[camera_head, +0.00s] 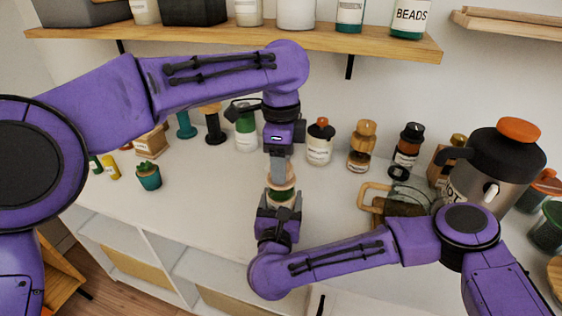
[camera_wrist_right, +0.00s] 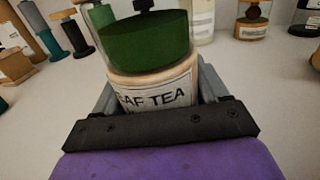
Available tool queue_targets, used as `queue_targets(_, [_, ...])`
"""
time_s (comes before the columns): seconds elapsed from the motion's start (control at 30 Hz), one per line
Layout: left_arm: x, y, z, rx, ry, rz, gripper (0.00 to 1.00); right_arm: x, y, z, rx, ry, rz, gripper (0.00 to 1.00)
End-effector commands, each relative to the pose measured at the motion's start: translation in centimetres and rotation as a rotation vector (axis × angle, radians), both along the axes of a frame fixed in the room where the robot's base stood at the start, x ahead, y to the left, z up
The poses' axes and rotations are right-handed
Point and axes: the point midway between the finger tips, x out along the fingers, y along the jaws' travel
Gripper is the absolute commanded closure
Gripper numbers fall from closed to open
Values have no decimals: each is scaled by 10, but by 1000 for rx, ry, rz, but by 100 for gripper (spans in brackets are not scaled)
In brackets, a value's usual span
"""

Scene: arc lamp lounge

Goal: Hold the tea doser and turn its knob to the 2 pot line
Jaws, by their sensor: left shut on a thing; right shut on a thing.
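The tea doser (camera_head: 283,193) is upright at the middle of the head view, with a tan and cream upper part above a green band. In the right wrist view the doser (camera_wrist_right: 150,92) shows a green upper part and a cream body with a partly visible label ending in "AF TEA". My right gripper (camera_head: 279,207) is shut on its body from the front. My left gripper (camera_head: 279,172) points straight down and is shut on its knob at the top. The knob is mostly hidden by the fingers. The 2 pot line and the knob's setting cannot be read.
A glass jug with a wooden handle (camera_head: 404,200) and a steel pot with a black lid (camera_head: 497,170) stand to the right. Several jars stand behind, and a small potted cactus (camera_head: 149,177) stands left. A shelf (camera_head: 230,37) runs above.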

Motion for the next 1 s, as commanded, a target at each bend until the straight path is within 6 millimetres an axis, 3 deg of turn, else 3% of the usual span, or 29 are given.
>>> queue_targets(0.37, [0,0,1,-2,-2,-3,78,0,0,-1,-2,3,-1,73])
queue_targets(0.4, [0,0,1,-2,-2,-3,38,0,0,-1,-2,3,-1,73])
queue_targets(0.47, [0,0,1,-2,-2,-2,22,0,0,-1,-2,3,-1,73])
queue_targets(0.77, [0,0,2,-1,-1,-2,22,0,0,-1,-1,3,-1,73])
queue_targets(0.87, [1,0,14,0,-3,-2,22,0,0,-1,-1,3,-1,73])
queue_targets(1.0, [1,0,48,-3,-5,-2,22,0,0,-1,-1,3,-1,73])
